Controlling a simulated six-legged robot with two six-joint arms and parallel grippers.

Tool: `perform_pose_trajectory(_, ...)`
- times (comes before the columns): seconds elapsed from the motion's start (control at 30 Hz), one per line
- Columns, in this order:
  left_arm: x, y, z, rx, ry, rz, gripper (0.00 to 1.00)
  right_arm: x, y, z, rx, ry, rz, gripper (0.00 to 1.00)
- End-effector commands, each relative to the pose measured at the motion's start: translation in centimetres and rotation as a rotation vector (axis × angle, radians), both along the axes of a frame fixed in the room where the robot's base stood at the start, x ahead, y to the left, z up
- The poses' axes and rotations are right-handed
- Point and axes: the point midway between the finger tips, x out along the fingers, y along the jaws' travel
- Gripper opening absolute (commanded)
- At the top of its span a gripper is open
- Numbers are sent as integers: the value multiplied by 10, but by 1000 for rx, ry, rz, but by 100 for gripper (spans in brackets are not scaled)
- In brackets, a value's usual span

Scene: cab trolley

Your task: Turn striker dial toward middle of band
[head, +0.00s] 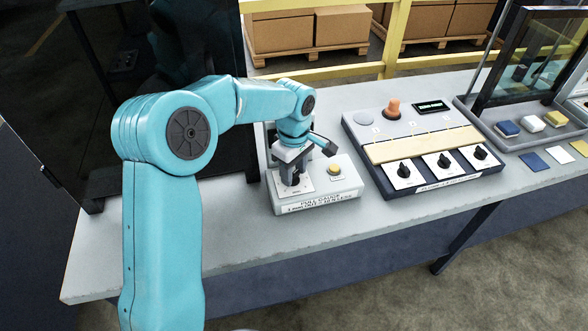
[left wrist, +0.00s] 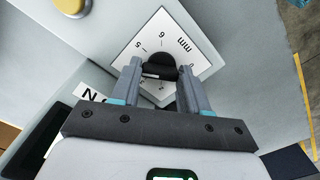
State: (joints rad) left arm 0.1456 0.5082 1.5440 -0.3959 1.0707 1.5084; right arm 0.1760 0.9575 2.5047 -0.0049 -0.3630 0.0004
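A grey box (head: 328,201) labelled as a pull gauge stands on the bench. On its top is a white square plate (left wrist: 187,41) marked in mm with numbers, carrying a black dial knob (left wrist: 159,66). In the head view my left gripper (head: 295,172) reaches down over the plate and partly hides the knob. In the left wrist view its fingers (left wrist: 161,78) stand apart on either side of the knob; firm contact is not clear. A yellow button (head: 335,170) sits beside the plate. My right gripper is not in view.
To the right stands a console (head: 365,143) with several black knobs, an orange knob (head: 393,106) and a small display (head: 430,107). Farther right is a framed stand (head: 500,65) with coloured blocks. A dark panel (head: 85,75) rises at the left. The front bench strip (head: 230,240) is clear.

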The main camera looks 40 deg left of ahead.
Motion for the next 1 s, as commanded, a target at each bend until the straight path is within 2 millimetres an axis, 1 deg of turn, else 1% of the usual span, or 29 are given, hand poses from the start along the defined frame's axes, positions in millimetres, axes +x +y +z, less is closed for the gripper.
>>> perform_pose_trajectory(0.03, 0, 3, 1, 6, -3, 0, 58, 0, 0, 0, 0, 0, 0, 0)
perform_pose_trajectory(0.07, 0, 3, 1, 6, -3, 0, 67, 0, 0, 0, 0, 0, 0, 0)
perform_pose_trajectory(0.1, 0, 2, 0, 5, -3, 0, 70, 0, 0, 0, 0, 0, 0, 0)
perform_pose_trajectory(0.37, 0, 1, 1, 2, 0, -1, 70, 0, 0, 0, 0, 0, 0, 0)
perform_pose_trajectory(0.47, 0, 1, 8, 2, -1, 0, 70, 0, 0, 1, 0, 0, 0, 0)
perform_pose_trajectory(0.57, 1, 1, 25, 2, -5, 1, 70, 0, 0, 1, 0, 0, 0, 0)
perform_pose_trajectory(0.9, 0, 1, 115, 1, -6, 0, 70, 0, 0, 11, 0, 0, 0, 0)
perform_pose_trajectory(1.0, 1, 1, 136, 3, -4, 0, 70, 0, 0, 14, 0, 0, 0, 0)
